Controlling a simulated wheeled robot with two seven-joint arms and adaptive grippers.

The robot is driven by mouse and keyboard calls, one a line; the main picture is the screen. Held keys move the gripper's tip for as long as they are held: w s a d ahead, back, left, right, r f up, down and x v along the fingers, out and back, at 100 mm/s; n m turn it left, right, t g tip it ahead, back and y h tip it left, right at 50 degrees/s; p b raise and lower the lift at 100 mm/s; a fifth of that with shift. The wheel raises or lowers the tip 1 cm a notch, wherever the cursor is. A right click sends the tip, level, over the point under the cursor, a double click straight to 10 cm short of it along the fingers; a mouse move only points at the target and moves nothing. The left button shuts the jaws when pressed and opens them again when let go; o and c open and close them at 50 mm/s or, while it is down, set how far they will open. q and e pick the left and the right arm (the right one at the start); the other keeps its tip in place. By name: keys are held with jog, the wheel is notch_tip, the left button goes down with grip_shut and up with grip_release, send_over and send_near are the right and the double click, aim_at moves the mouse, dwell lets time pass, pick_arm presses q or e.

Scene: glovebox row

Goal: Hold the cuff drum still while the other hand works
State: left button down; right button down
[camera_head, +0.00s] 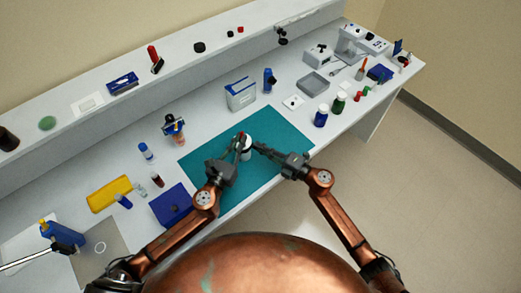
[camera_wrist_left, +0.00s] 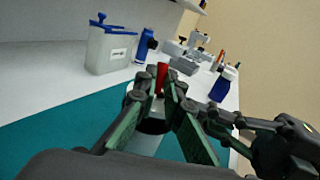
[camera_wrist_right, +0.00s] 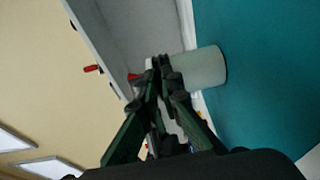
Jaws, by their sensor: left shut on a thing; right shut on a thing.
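The cuff drum (camera_head: 247,153), a small pale cylinder with a dark band, stands on the teal mat (camera_head: 282,141). It shows between the fingers in the left wrist view (camera_wrist_left: 149,128) and beside the fingertips in the right wrist view (camera_wrist_right: 207,67). My left gripper (camera_head: 239,142) is shut at the drum's top, with a red piece (camera_wrist_left: 161,77) between its fingertips. My right gripper (camera_head: 258,147) comes from the right and is shut at the drum's upper edge. Its fingers hide the exact contact. Whether the red piece is joined to the drum cannot be told.
A pale box (camera_head: 240,95) and a blue bottle (camera_head: 268,80) stand behind the mat. Blue and green jars (camera_head: 321,116) stand to the right. A blue pouch (camera_head: 171,204) lies close to the mat's left edge. The mat's right part is clear.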

pick_arm(q)
jog(key=shift+f, duration=0.15)
pick_arm(e)
jog(key=c, duration=2.1)
grip_release()
jog(key=shift+r, duration=0.1)
jog(key=v, duration=1.2)
pick_arm(q)
jog(key=c, duration=1.3)
grip_release()
jog(key=shift+o, duration=0.3)
jog(key=o, duration=0.5)
jog(key=shift+c, duration=0.2)
